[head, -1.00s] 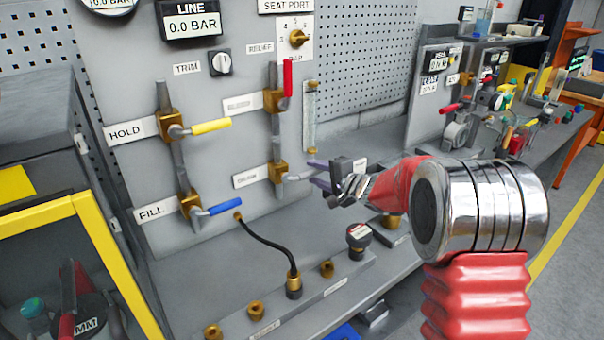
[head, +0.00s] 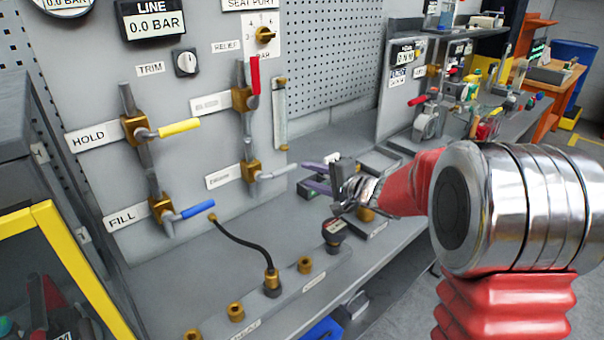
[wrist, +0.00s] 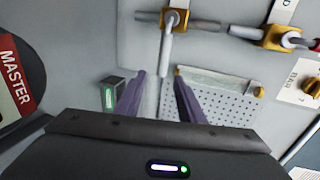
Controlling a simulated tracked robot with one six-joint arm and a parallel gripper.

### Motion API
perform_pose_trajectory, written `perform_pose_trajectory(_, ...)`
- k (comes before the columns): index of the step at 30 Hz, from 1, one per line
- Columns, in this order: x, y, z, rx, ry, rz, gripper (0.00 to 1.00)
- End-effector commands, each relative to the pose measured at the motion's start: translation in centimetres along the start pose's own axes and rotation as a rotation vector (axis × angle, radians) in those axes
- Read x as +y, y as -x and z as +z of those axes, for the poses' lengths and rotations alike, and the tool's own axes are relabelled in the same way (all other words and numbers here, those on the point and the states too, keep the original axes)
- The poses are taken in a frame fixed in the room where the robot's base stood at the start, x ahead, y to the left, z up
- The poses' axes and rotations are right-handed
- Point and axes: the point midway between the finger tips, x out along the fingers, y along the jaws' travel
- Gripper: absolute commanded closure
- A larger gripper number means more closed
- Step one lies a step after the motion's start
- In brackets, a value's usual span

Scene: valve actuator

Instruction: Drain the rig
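The valve panel (head: 110,190) fills the left of the head view. Its lower right brass valve (head: 250,171), beside a small label (head: 223,176) that seems to read DRAIN, has a grey lever (head: 276,172) pointing right, across its pipe. My gripper (head: 306,175) has purple fingers and is just right of the lever's end. In the wrist view, the fingers (wrist: 160,85) are well apart and the grey lever (wrist: 166,58) points down toward the gap between them. I cannot tell whether they touch it. The LINE display (head: 152,25) reads 0.0 BAR.
The red lever (head: 255,76) above stands upright. The yellow HOLD lever (head: 179,127) and blue FILL lever (head: 192,210) point right. A black hose (head: 240,239) and brass fittings (head: 305,265) are below. A yellow-framed case (head: 50,225) stands at left.

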Motion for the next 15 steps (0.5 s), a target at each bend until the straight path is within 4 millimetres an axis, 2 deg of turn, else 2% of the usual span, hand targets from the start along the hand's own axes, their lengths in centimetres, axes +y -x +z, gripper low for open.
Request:
perform_pose_trajectory(3, 0.0, 1.9, 0.0, 0.002, 0.0, 0.0, 0.65)
perform_pose_trajectory(6, 0.1, 2.8, 0.0, 0.001, 0.0, 0.001, 0.65)
perform_pose_trajectory(15, 0.1, 3.4, 0.1, -0.001, -0.001, 0.001, 0.65)
